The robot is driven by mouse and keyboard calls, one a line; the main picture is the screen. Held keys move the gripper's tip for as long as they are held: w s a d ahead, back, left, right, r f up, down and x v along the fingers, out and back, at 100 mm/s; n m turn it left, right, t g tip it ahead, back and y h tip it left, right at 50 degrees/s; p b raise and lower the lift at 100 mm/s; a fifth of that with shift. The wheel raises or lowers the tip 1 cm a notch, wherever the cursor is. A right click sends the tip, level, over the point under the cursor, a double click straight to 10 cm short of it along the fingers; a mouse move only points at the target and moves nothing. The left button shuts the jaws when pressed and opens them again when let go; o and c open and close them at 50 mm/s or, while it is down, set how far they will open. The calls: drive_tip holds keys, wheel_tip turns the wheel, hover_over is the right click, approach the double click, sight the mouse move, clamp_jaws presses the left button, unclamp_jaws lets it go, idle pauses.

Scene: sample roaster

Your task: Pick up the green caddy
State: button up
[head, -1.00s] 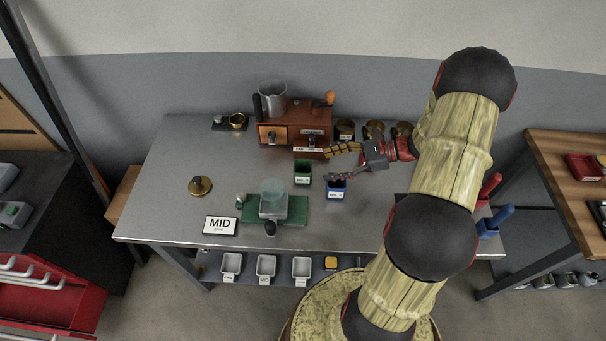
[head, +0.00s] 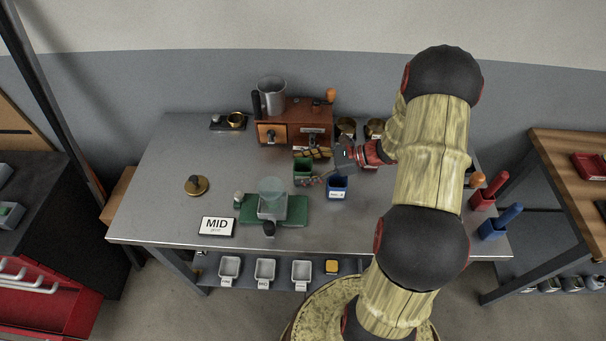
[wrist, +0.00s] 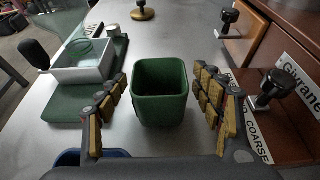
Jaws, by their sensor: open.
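The green caddy (head: 303,172) stands upright on the metal table, in front of the wooden grinder. In the wrist view the green caddy (wrist: 160,92) is centred between my two fingers and looks hollow, with a dark inside. My gripper (head: 312,167) reaches in from the right at the caddy. In the wrist view my gripper (wrist: 165,110) is open, with one finger on each side of the caddy. A gap shows on both sides, so the fingers are not closed on it.
A blue caddy (head: 337,188) stands just right and in front of the green one. The grinder (head: 295,125) is close behind. The table's left part is mostly clear.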

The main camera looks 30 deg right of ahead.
sight(303, 161)
drive_tip(key=shift+c, duration=0.7)
drive_tip(key=c, duration=1.1)
drive_tip(key=shift+c, duration=0.8)
drive_tip(key=shift+r+p, duration=0.35)
drive_tip(key=shift+r, duration=0.25)
wheel_tip(303, 161, up, 2)
drive_tip(key=shift+r+p, duration=0.2)
drive_tip(key=shift+p, duration=0.5)
drive_tip(key=s+a+r+p, duration=0.1)
drive_tip(key=s+r+p, duration=0.1)
drive_tip(key=s+r, duration=0.2)
drive_tip(key=s+a+r+p, duration=0.2)
drive_tip(key=s+r, duration=0.3)
drive_tip(key=s, duration=0.4)
drive_tip(key=shift+s+r+p, duration=0.2)
drive_tip(key=shift+s+p, duration=0.2)
drive_tip(key=shift+p, duration=0.05)
